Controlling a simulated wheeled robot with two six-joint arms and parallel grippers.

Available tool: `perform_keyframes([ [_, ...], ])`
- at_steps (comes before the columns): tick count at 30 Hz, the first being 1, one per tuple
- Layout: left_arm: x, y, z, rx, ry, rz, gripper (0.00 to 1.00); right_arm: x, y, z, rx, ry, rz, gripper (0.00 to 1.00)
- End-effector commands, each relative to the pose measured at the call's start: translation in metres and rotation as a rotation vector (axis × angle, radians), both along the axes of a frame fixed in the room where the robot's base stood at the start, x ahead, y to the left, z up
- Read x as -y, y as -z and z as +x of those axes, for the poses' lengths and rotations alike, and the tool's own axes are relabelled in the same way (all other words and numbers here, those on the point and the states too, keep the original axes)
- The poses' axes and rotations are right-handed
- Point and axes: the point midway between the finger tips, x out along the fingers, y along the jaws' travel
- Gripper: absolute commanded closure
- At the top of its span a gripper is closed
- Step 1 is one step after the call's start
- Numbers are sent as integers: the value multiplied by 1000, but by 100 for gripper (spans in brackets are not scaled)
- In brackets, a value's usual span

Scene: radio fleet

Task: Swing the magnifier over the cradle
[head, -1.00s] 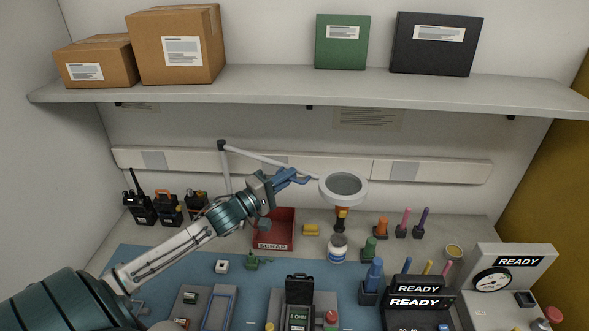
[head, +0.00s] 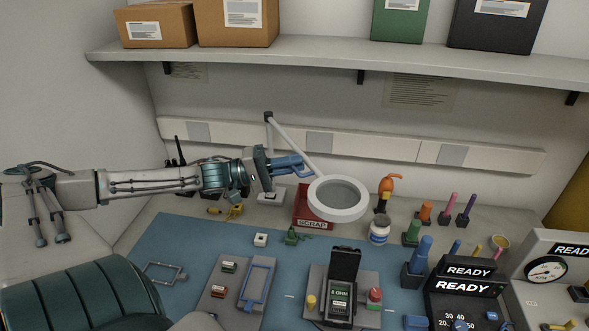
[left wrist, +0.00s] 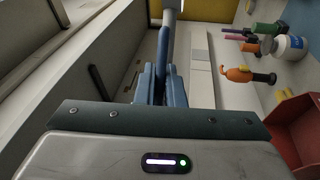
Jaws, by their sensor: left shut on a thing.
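The magnifier has a white ring (head: 338,216) around a grey lens and hangs on a pale jointed arm (head: 296,145) from the back of the bench. My left gripper (head: 299,166) is shut on the magnifier's handle, just left of the ring. In the left wrist view the blue fingers (left wrist: 157,84) close around a blue-grey bar; the ring is not visible there. The ring covers part of the red scrap bin. A grey block with a blue rectangular frame (head: 244,301), possibly the cradle, lies on the blue mat, nearer and left of the ring. My right gripper is out of view.
The red scrap bin (head: 300,206) is behind the ring. A tester with a raised black lid (head: 346,260) stands below it. A white bottle (head: 379,230) and an orange-handled tool (head: 390,183) are to the right. The blue mat (head: 190,248) has bare room at left.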

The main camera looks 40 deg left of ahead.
Motion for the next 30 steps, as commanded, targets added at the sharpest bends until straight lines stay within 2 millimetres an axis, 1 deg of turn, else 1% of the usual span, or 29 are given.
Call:
perform_keyframes([
  [14, -2, 0, 0, -1, 12, -1, 100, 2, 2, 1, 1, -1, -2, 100],
  [15, -2, 0, 0, -1, 12, -1, 89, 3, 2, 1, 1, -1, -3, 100],
  [17, -2, 0, 0, -1, 12, -1, 77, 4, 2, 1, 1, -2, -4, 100],
  [18, -2, 0, 0, -1, 12, -1, 70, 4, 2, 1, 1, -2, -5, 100],
  [26, -1, 0, -1, -1, 13, -1, 69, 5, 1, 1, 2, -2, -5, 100],
  [30, -4, -1, -3, -4, 13, 2, 69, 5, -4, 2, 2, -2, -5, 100],
])
